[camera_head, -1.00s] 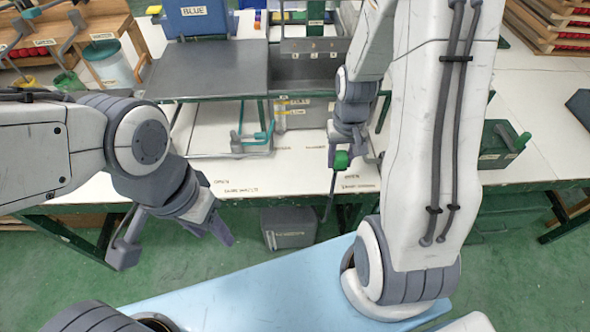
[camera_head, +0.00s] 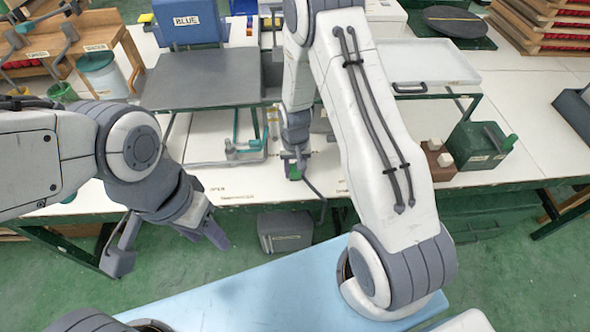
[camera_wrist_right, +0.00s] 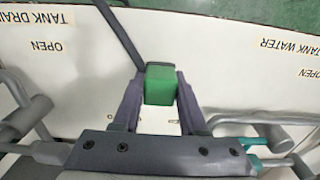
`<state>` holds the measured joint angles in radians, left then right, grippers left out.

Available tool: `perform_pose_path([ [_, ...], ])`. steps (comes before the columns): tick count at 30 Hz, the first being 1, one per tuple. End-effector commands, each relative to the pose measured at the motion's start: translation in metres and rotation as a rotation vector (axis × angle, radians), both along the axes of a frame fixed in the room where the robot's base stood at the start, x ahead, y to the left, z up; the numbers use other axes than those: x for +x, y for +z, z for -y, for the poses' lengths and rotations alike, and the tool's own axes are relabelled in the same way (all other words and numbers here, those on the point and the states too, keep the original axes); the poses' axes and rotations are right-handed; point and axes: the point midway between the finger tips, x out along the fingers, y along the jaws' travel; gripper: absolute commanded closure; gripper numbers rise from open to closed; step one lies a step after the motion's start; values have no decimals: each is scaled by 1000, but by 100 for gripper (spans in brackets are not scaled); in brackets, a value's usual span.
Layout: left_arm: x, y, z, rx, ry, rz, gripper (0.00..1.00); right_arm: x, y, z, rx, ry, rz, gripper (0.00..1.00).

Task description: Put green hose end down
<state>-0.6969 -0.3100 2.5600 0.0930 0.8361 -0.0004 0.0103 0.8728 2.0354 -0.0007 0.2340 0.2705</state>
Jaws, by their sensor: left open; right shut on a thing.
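The green hose end (camera_wrist_right: 160,84) is a green block between the two fingers of my right gripper (camera_wrist_right: 160,103), which is shut on it. A dark hose runs from it toward the upper left in the wrist view. In the head view the green hose end (camera_head: 294,173) is low over the white bench top near its front edge, below my right gripper (camera_head: 295,160). I cannot tell whether it touches the bench. My left gripper (camera_head: 168,245) is open and empty, in front of the bench at the left.
A teal-handled valve (camera_wrist_right: 268,142) is at the right in the wrist view, and a grey valve handle (camera_wrist_right: 28,115) at the left. Labels for tank drain and tank water are on the white surface. A green box (camera_head: 478,147) stands further right. A grey bin (camera_head: 285,232) is below the bench.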

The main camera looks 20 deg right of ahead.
Motion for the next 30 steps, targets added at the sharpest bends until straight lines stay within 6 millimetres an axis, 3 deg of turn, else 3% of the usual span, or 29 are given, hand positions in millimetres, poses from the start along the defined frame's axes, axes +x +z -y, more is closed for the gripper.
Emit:
perform_pose_path([
  [12,0,-3,0,0,0,0,50,0,-8,0,0,0,1,100],
  [13,0,-2,0,0,0,0,50,0,-8,0,0,0,1,54],
  [15,0,-2,0,0,0,0,50,0,-7,0,0,0,1,28],
  [25,0,0,0,0,0,0,50,0,-5,0,0,0,1,28],
  [30,0,-2,0,0,0,0,50,2,10,0,0,0,6,28],
])
